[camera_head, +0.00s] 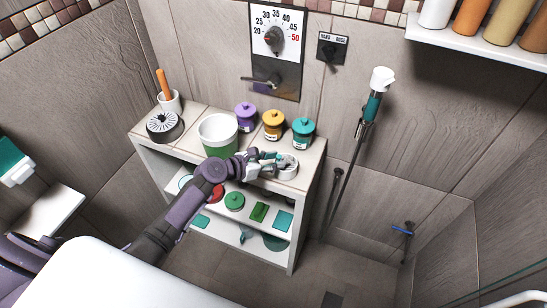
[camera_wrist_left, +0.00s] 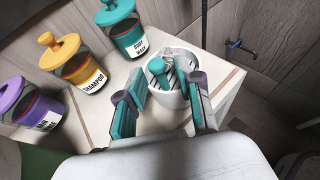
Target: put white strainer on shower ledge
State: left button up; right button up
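A round white container with a slotted, striped inside, likely the white strainer, stands on the right end of the white shelf unit's top (camera_head: 200,118). It shows in the head view (camera_head: 288,172) and in the left wrist view (camera_wrist_left: 172,103). A teal rounded piece (camera_wrist_left: 157,70) shows at its mouth. My left gripper (camera_head: 265,163) is at the container, with its fingers (camera_wrist_left: 160,108) spread apart around its near side. I cannot tell whether they touch it. My right gripper is not in view. I cannot tell which surface is the shower ledge.
Purple (camera_head: 245,118), yellow (camera_head: 273,125) and teal (camera_head: 302,132) lidded jars stand behind my gripper. A wall shelf (camera_head: 470,42) holds bottles; another white ledge (camera_head: 48,220) is at left.

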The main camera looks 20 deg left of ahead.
pick_arm(q)
jog(key=shift+r, duration=0.2)
jog(key=shift+s+a+r, duration=0.1)
jog(key=shift+s+a, duration=0.05)
jog(key=shift+s, duration=0.05)
jog(key=v, duration=1.1)
jog(key=shift+s, duration=0.25)
jog(key=shift+a, duration=0.15)
